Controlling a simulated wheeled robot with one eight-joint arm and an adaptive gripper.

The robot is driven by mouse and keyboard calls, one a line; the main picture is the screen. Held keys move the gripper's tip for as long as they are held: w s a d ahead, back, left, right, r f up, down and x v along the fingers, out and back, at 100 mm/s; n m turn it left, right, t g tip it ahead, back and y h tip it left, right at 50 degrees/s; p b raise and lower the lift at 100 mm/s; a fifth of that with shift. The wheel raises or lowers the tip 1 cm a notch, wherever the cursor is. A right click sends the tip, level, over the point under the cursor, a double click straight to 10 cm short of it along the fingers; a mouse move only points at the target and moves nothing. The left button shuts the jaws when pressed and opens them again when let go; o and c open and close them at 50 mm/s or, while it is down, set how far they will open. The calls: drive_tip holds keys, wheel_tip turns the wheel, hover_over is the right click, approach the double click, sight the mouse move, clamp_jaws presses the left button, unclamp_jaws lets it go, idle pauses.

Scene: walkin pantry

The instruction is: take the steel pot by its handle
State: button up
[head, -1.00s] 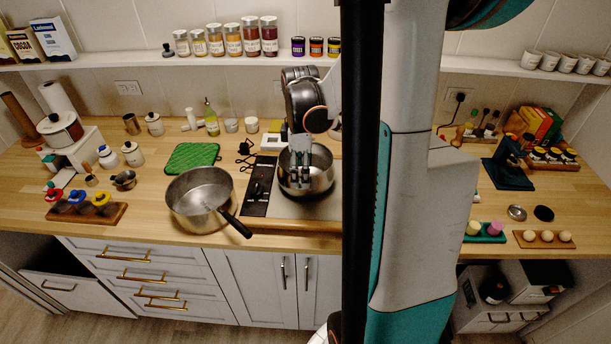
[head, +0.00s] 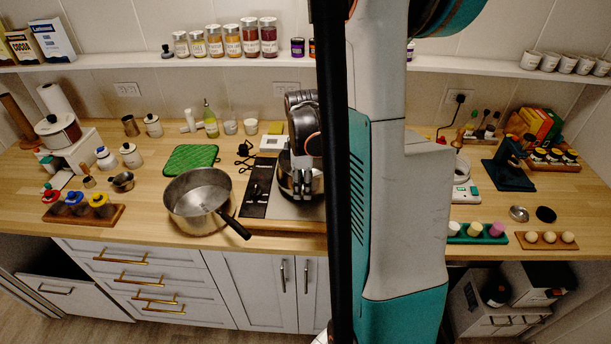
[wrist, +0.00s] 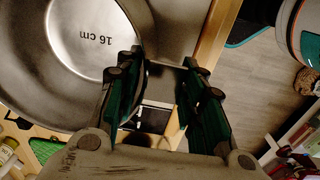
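A small steel pot (head: 285,178) sits on the cooktop, partly hidden by my gripper and arm. In the wrist view a steel pot (wrist: 85,50) marked "16 cm" inside fills the upper left. A larger steel saucepan (head: 198,201) with a black handle (head: 235,226) stands left of the cooktop. My gripper (head: 303,188) is low over the front part of the cooktop pot. In the wrist view my gripper (wrist: 162,58) is open, one finger overlapping the pot's rim and the other outside it. I see nothing held between the fingers; no handle of this pot is clearly visible.
A black control panel (head: 258,187) lies left of the cooktop (head: 287,209). A green mat (head: 191,159) lies behind the saucepan. A jar rack (head: 84,215) stands at the left. A green tray (head: 478,233) is at the right. The counter's front edge is close to the gripper.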

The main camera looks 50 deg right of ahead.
clamp_jaws()
